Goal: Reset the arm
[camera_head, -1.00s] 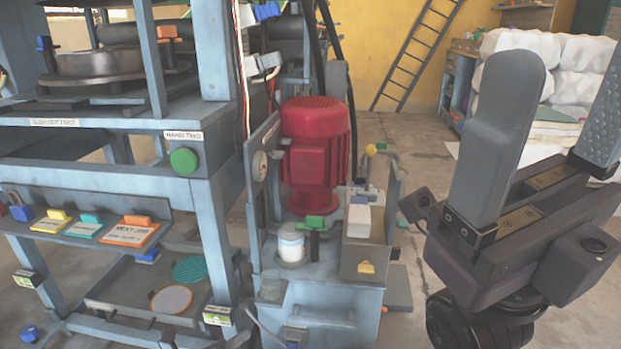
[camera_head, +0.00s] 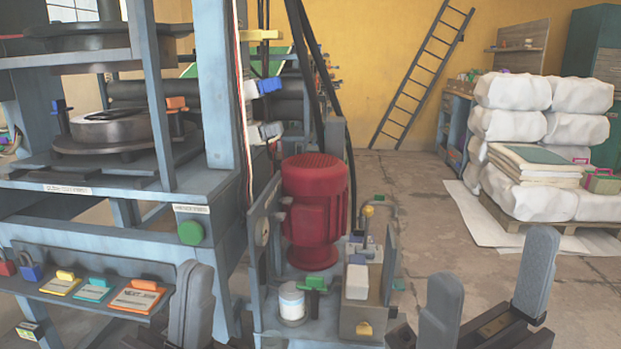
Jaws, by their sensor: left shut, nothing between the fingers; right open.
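My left gripper (camera_head: 190,290) shows at the lower left, its grey fingers upright and together with nothing seen between them. It stands in front of the press frame, just right of the orange-tabbed card (camera_head: 140,295). My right gripper (camera_head: 490,275) is at the lower right, its two grey fingers pointing up and wide apart. It is empty, with open floor behind it. The bottom edge of the picture cuts off both grippers' lower parts.
The blue-grey press (camera_head: 220,90) fills the left side, with a green button (camera_head: 190,232) on its front. A red motor (camera_head: 313,205) stands in the middle, above a white can (camera_head: 291,300). White sacks (camera_head: 510,125) are stacked at right. The floor (camera_head: 410,195) between is clear.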

